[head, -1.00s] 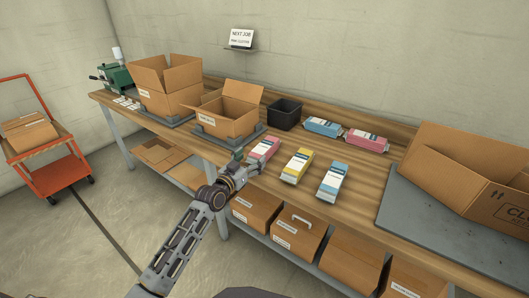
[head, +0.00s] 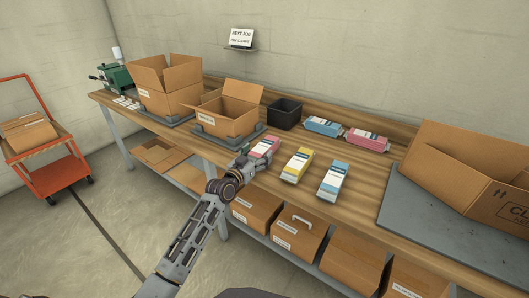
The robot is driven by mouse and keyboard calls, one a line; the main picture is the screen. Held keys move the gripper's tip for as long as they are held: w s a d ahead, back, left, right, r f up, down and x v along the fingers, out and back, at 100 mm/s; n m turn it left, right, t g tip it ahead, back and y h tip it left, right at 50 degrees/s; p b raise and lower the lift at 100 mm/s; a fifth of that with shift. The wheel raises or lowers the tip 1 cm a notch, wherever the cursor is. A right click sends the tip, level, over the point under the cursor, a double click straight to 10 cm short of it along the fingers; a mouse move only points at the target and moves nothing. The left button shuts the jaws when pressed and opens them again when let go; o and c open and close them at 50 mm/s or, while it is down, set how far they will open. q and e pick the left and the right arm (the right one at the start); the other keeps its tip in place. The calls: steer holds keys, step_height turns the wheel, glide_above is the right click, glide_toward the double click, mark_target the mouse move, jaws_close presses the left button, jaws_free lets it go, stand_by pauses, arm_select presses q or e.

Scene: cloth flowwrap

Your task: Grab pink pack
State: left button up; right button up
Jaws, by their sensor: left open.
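A pink pack (head: 267,146) with a white label lies on the wooden bench, at the left end of the front row of packs. A second pink pack (head: 368,140) lies farther back to the right, beside a blue one. My left gripper (head: 246,157) is open at the near left end of the front pink pack. Its fingers are small here, and I cannot tell whether they touch the pack. My right gripper is not in view.
A yellow pack (head: 297,165) and a blue pack (head: 332,181) lie right of the front pink pack. A back blue pack (head: 323,126) and black bin (head: 285,113) stand behind. An open carton (head: 226,118) is left; a large carton (head: 470,178) is right.

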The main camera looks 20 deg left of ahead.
arm_select(q)
steer(key=shift+w+d, duration=0.15)
steer(key=shift+w, duration=0.4)
steer(key=c, duration=1.1)
